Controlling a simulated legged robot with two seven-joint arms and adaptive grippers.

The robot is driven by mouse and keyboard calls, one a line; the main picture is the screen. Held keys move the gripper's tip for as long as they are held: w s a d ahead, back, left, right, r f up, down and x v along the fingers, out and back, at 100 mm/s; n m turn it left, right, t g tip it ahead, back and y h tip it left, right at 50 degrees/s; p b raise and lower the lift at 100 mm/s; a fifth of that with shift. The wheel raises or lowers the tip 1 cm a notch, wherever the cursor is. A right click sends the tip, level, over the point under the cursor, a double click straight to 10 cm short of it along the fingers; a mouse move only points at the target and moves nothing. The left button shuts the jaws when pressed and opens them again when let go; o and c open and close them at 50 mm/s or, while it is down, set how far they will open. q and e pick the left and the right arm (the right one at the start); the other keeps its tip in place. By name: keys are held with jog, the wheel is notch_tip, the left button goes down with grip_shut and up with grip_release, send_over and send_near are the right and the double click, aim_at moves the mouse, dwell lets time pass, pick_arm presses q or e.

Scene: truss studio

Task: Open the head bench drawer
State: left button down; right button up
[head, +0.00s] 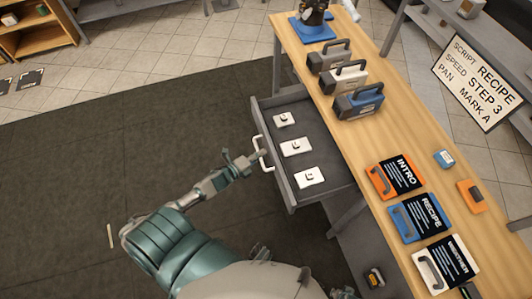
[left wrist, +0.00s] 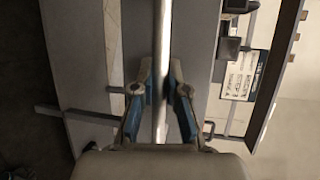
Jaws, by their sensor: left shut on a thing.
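The head bench drawer (head: 325,163) stands pulled out from the side of the wooden bench (head: 355,135), its grey inside showing. Its pale bar handle (head: 263,152) is on the drawer's front, facing left. My left gripper (head: 250,161) is at this handle. In the left wrist view, the handle bar (left wrist: 162,60) runs between the blue-padded fingers of my left gripper (left wrist: 161,95), which is shut on it. Only a small part of what may be my right gripper shows at the bottom edge of the head view; its fingers cannot be made out.
Three white cards (head: 296,147) with small dark pieces lie in the drawer. Several handled cases (head: 358,101) and labelled panels, such as the orange INTRO one (head: 394,176), are on the bench. A sign (head: 477,82) stands beyond it. Dark floor mat (head: 100,160) left of the drawer is mostly clear.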

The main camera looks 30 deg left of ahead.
pick_arm(q)
jog(key=shift+a, duration=0.3)
jog(key=c, duration=1.2)
grip_release()
jog(key=shift+w+f, duration=0.1)
jog(key=v, duration=1.2)
jog(key=shift+a+f, duration=0.15)
